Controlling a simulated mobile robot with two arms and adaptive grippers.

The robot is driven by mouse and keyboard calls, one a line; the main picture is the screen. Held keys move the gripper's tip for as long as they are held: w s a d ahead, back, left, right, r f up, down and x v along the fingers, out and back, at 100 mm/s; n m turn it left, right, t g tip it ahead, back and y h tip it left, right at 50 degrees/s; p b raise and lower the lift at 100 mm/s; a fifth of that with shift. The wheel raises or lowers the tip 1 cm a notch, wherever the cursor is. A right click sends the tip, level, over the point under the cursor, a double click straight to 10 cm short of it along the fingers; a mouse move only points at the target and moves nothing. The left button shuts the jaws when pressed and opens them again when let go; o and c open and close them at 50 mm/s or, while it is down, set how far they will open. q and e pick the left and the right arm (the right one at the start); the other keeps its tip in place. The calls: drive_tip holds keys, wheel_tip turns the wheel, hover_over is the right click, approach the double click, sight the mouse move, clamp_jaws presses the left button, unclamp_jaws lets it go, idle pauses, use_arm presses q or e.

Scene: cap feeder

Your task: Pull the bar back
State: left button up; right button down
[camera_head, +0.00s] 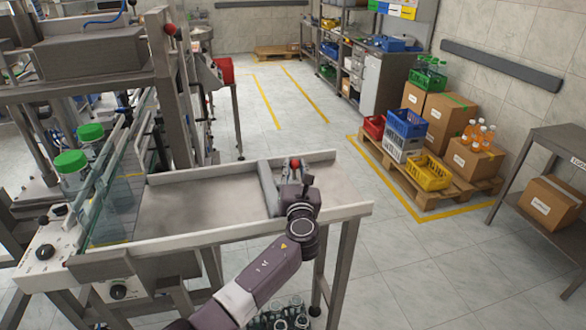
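The grey metal bar (267,187) lies across the feeder's tray table (195,205), nearer its right end. A red ball knob (295,163) shows just beyond my gripper, at the right side of the bar. My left arm reaches up from the bottom, and my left gripper (294,178) is at the bar's right side, by the knob. The wrist hides most of the fingers, so I cannot tell whether they are open or shut, or whether they touch the bar or knob. My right gripper is out of view.
Bottles with green caps (90,133) stand behind clear guards on the feeder at left. The control panel (45,252) is at its front left. Several bottles (285,316) sit below the table. A pallet (435,186) with crates and boxes stands right; the floor between is clear.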

use_arm(q)
drive_tip(key=o, duration=0.5)
drive_tip(key=shift+d, duration=0.35)
drive_tip(key=shift+c, duration=0.2)
drive_tip(key=shift+s+a, duration=0.1)
drive_tip(key=s, duration=0.8)
drive_tip(key=s+d, duration=0.1)
drive_tip(key=s, duration=0.2)
drive_tip(key=shift+s+d, duration=0.1)
drive_tip(key=shift+s, duration=0.3)
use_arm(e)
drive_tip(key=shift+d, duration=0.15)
use_arm(q)
drive_tip(key=shift+d, duration=0.1)
